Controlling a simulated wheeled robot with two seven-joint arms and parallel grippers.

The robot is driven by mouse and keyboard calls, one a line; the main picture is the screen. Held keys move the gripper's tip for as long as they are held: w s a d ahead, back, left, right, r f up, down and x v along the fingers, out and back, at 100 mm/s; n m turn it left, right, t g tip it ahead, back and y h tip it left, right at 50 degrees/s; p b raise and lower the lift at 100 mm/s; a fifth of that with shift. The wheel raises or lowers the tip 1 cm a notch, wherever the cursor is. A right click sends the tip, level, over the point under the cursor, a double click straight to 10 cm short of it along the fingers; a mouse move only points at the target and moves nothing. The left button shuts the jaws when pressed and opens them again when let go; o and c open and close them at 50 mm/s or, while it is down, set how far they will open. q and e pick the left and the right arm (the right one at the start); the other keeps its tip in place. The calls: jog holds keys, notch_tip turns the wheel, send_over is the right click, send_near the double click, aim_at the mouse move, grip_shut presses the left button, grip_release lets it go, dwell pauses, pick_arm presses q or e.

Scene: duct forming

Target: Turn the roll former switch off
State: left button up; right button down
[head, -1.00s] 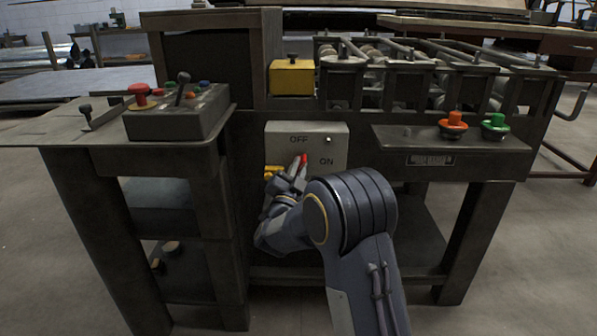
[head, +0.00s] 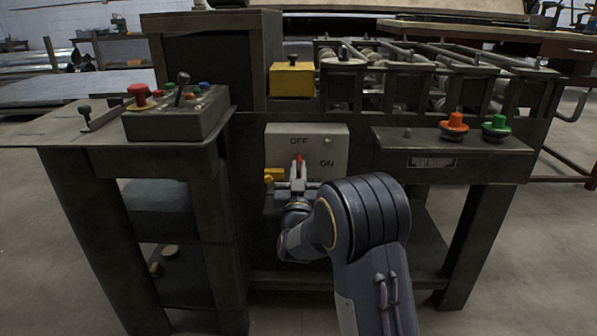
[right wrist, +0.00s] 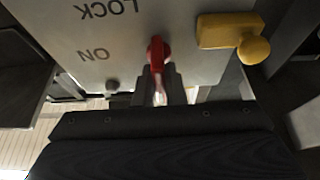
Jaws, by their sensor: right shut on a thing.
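The roll former switch is a light grey box (head: 335,147) on the front of the machine, marked OFF at the top and ON at the right. Its red-tipped handle (head: 299,161) stands nearly upright, its tip just below the OFF mark. My right gripper (head: 297,184) is at the lower part of the box, shut on the handle. In the right wrist view the red handle (right wrist: 156,55) runs down between the two fingers (right wrist: 158,88), with the ON and LOCK marks upside down beside it. My left gripper is not in view.
A yellow knob (head: 274,175) sits close left of my right gripper. A control box (head: 178,117) with a red button stands on the left shelf. Orange (head: 454,122) and green (head: 495,124) buttons are on the right ledge. A yellow box (head: 291,80) is above the switch.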

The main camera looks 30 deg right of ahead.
jog(key=shift+f, duration=0.15)
jog(key=c, duration=1.5)
grip_release()
jog(key=v, duration=0.7)
jog(key=shift+s+a+p, duration=0.25)
jog(key=shift+s+p, duration=0.1)
jog(key=shift+p, duration=0.1)
